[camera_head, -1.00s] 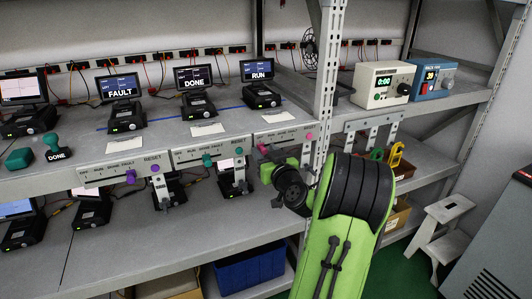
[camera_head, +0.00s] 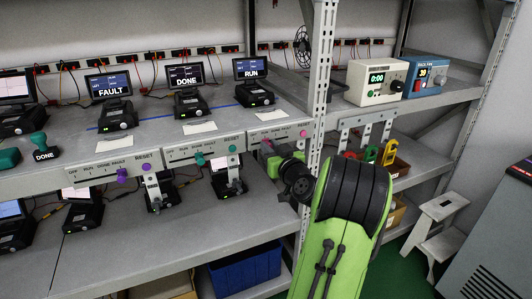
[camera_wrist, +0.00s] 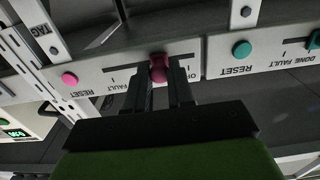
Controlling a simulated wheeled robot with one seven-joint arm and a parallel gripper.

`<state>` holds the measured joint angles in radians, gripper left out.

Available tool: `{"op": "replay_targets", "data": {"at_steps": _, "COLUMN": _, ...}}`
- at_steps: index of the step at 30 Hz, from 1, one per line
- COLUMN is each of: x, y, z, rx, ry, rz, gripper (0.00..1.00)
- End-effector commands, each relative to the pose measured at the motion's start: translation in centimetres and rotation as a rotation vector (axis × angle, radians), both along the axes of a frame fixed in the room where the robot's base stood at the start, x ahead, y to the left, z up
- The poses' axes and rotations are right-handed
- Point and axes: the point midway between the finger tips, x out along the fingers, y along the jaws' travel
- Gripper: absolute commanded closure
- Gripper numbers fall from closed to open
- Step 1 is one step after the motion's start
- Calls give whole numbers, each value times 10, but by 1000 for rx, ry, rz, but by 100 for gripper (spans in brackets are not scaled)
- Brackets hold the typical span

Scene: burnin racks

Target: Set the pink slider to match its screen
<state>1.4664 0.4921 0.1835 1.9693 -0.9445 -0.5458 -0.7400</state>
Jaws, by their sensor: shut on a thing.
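The pink slider (camera_wrist: 158,68) is a dark pink knob on the right-hand panel (camera_head: 283,132) of the upper shelf edge. My gripper (camera_wrist: 160,80) is shut on this knob, with one finger on each side. In the wrist view, which is upside down, the knob stands between the OFF and FAULT ends, nearer OFF; the labels behind it are hidden. My gripper (camera_head: 272,152) reaches the panel from below and hides part of it in the head view. The screen (camera_head: 252,68) above this panel reads RUN.
A round pink reset button (camera_wrist: 69,79) is at the panel's FAULT end. The neighbouring panel has a teal slider (camera_head: 200,159) and a teal button (camera_head: 232,148). A purple slider (camera_head: 122,174) is farther left. A perforated rack post (camera_head: 321,80) stands close right of my gripper.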

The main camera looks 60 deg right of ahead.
Motion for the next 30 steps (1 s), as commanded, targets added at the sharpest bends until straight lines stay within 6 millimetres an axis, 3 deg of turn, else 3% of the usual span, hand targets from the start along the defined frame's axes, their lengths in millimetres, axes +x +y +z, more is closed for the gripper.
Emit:
{"op": "replay_targets", "data": {"at_steps": 3, "x": 0, "y": 0, "z": 1, "rx": 1, "ry": 1, "rz": 0, "gripper": 100}}
{"op": "replay_targets", "data": {"at_steps": 4, "x": 0, "y": 0, "z": 1, "rx": 1, "ry": 1, "rz": 0, "gripper": 74}}
{"op": "replay_targets", "data": {"at_steps": 8, "x": 0, "y": 0, "z": 1, "rx": 1, "ry": 1, "rz": 0, "gripper": 54}}
{"op": "replay_targets", "data": {"at_steps": 19, "x": -9, "y": 4, "z": -1, "rx": 1, "ry": 3, "rz": -3, "gripper": 53}}
{"op": "replay_targets", "data": {"at_steps": 30, "x": -94, "y": 54, "z": -3, "rx": 1, "ry": 1, "rz": -8, "gripper": 53}}
